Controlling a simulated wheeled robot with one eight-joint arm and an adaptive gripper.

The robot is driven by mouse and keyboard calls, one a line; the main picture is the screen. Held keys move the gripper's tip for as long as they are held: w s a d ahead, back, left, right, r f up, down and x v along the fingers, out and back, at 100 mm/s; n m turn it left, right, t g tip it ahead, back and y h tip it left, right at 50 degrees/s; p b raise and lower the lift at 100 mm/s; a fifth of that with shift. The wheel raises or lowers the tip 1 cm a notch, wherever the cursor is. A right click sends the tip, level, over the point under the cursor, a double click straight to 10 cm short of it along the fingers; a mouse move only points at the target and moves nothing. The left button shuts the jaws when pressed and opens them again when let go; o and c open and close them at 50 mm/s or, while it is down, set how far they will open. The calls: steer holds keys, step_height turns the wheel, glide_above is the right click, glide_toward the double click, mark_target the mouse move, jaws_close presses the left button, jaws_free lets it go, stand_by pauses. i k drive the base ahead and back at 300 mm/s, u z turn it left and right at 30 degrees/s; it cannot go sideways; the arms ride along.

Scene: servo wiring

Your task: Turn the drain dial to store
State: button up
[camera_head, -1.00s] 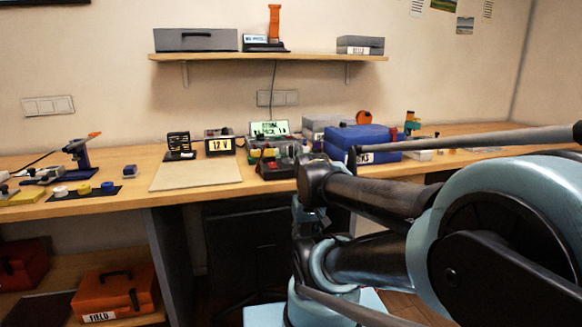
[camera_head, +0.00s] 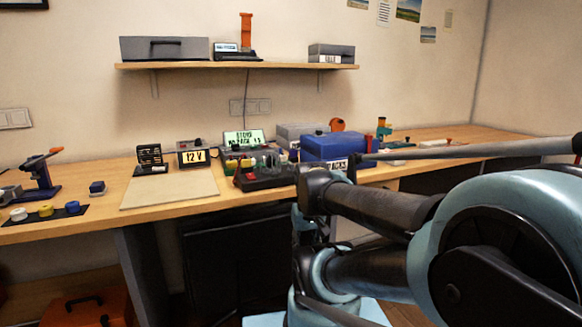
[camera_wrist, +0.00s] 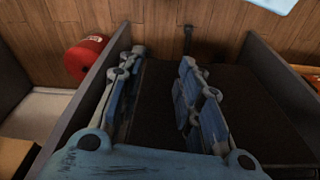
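A small green-lit display (camera_head: 244,138) stands at the back of the bench, with small lettering that I cannot read surely. A cluster of small devices (camera_head: 262,160) sits just in front of it. I cannot make out the drain dial at this size. My gripper (camera_wrist: 163,60) shows in the wrist view, its two blue fingers apart with nothing between them. It points down toward a dark surface and the wooden floor, away from the bench devices. In the head view I cannot pick the gripper out among my arm links.
A lit 12 V unit (camera_head: 193,157) and a beige mat (camera_head: 170,190) lie left of the display. A blue case (camera_head: 333,147) stands right of it. A black and red device (camera_head: 265,178) is near the front edge (camera_head: 210,205). A red cylinder (camera_wrist: 86,58) and grey panels flank my gripper.

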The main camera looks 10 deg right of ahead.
mark_target(290, 166)
steer(key=u, duration=1)
steer(key=k, duration=1.5)
steer(key=z, duration=0.6)
steer(key=i, duration=1)
